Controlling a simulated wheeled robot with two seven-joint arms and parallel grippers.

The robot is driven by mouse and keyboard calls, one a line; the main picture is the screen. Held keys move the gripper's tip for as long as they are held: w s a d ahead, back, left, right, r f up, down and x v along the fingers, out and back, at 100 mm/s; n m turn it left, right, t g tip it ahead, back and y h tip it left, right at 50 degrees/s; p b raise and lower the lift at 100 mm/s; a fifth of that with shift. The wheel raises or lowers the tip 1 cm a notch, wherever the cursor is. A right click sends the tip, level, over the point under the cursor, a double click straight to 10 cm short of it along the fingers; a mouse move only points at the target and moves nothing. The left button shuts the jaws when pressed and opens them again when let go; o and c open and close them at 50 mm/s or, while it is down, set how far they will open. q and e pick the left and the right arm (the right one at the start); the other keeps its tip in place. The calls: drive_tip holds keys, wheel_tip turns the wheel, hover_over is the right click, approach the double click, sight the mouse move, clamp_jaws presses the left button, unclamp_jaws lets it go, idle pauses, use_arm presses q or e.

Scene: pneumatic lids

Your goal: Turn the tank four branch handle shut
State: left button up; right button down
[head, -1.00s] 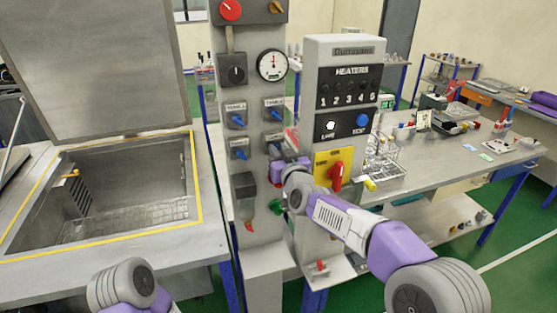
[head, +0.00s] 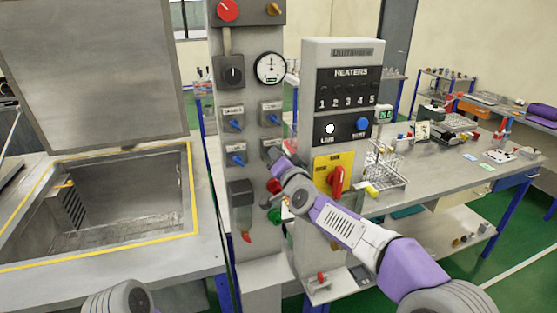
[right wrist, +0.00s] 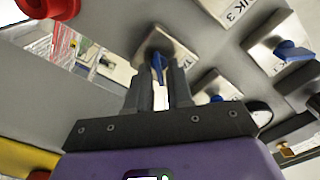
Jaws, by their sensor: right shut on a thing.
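The tank four branch handle is a blue lever (right wrist: 158,66) on a pale plate (right wrist: 172,42) in the right wrist view, its label partly hidden. My right gripper (right wrist: 160,82) is shut on this lever, one finger on each side. In the head view my right gripper (head: 274,155) is at the lower right of the group of blue handles on the grey panel (head: 262,240), and it hides the lever there. My left gripper is out of view.
Other blue handles sit close by: upper left (head: 236,125), upper right (head: 270,119) and lower left (head: 237,160). A red button (head: 274,186) and a green button (head: 274,215) are just below my gripper. The heaters box (head: 345,110) stands to the right.

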idle(0.4)
drive_tip(key=c, duration=1.3)
unclamp_jaws()
drive_tip(key=shift+s, duration=0.1)
drive_tip(key=b+v, duration=0.1)
drive_tip(key=v, duration=0.6)
drive_tip(key=shift+s+r, duration=0.1)
drive_tip(key=shift+s, duration=0.05)
